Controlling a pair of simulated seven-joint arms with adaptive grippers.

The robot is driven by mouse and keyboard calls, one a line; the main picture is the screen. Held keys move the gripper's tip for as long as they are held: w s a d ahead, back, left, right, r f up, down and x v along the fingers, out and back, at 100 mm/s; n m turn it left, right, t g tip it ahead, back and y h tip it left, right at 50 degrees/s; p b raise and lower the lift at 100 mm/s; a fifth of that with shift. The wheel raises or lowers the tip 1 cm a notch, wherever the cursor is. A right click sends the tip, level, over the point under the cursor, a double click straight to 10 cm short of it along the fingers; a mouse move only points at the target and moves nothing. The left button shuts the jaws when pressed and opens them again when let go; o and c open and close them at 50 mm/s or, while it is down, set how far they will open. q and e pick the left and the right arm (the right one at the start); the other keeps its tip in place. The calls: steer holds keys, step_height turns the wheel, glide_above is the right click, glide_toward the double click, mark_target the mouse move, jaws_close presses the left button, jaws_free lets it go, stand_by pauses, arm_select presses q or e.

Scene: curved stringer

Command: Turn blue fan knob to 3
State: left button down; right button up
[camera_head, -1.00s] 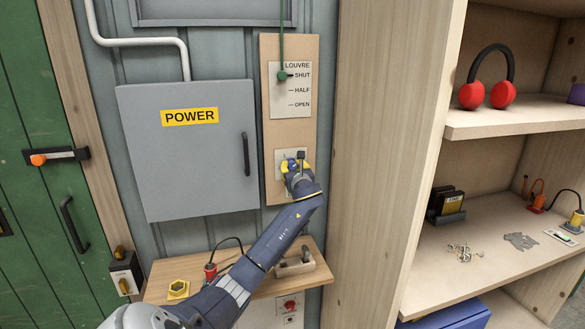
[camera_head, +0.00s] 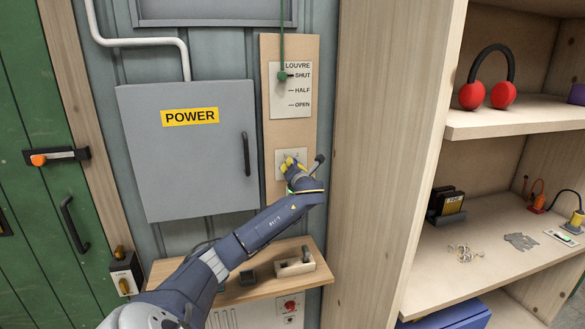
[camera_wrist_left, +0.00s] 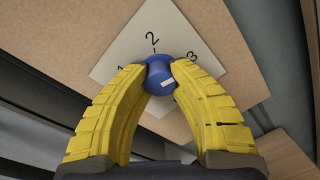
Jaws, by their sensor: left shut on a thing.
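The blue fan knob (camera_wrist_left: 160,72) sits on a white plate (camera_wrist_left: 126,42) marked 1, 2 and 3 in the left wrist view. The 2 is above the knob, the 3 is to its upper right, and the 1 is partly hidden at left. A short white mark on the knob lies at its lower right side. My left gripper (camera_wrist_left: 160,68) has its yellow fingers closed on both sides of the knob. In the head view the gripper (camera_head: 291,163) covers most of the knob on the wooden panel. My right gripper is not in view.
A grey POWER box (camera_head: 190,155) with a dark handle is left of the panel. The louvre plate (camera_head: 291,92) with a green pull is above. A small wooden shelf (camera_head: 240,291) is below my arm. A tall shelf unit (camera_head: 400,120) stands close on the right.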

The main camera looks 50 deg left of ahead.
arm_select(q)
steer(key=shift+a+r+m, duration=0.1)
steer(key=shift+r+m, duration=0.15)
steer(key=shift+m, duration=0.05)
stand_by(0.4)
steer(key=c, duration=1)
jaws_free()
steer(key=shift+f, duration=0.1)
steer(key=v, duration=1.2)
steer(key=shift+o, duration=0.2)
